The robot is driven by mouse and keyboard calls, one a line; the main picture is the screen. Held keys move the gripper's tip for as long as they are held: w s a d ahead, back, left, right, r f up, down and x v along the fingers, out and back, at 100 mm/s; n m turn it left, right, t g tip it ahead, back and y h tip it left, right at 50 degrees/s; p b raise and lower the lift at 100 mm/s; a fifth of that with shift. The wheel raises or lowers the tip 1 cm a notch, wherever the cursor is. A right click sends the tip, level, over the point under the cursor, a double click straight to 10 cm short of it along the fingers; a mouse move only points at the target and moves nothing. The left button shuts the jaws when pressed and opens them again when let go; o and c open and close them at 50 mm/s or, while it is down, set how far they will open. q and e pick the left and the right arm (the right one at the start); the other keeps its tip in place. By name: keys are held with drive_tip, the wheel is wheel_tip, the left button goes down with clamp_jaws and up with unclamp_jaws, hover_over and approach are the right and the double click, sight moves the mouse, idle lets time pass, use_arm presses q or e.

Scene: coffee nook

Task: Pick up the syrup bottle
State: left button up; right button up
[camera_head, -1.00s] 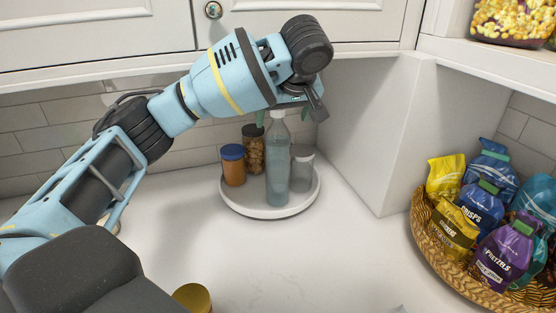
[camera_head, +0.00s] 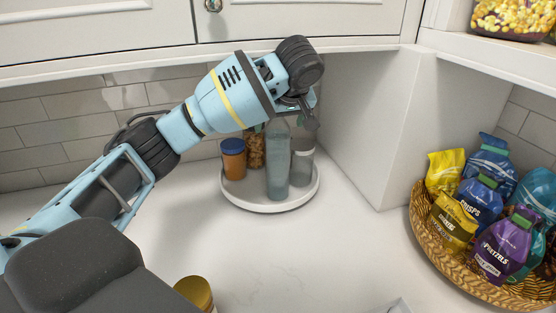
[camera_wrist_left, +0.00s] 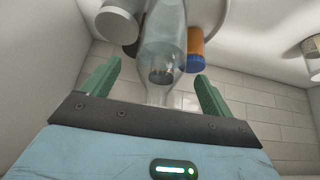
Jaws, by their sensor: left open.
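The syrup bottle (camera_head: 277,170) is a tall, clear bluish bottle standing upright on a round white tray (camera_head: 268,205). In the left wrist view the bottle (camera_wrist_left: 163,45) lies between the two green fingers. My left gripper (camera_head: 285,112) is over the bottle's top, which it hides in the head view. In the left wrist view the gripper (camera_wrist_left: 155,85) is open, with a gap between each finger and the bottle. My right gripper is not in view.
On the tray, an orange jar with a blue lid (camera_head: 233,160) and a brown-filled jar (camera_head: 256,150) stand left of the bottle, and a clear jar (camera_head: 302,163) stands right. A wicker basket of snack bags (camera_head: 455,265) is at right. Upper cabinets (camera_head: 300,20) hang above.

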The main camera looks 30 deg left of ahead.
use_arm(q)
drive_tip(key=shift+x, duration=1.1)
clamp_jaws()
drive_tip(key=shift+r, duration=0.2)
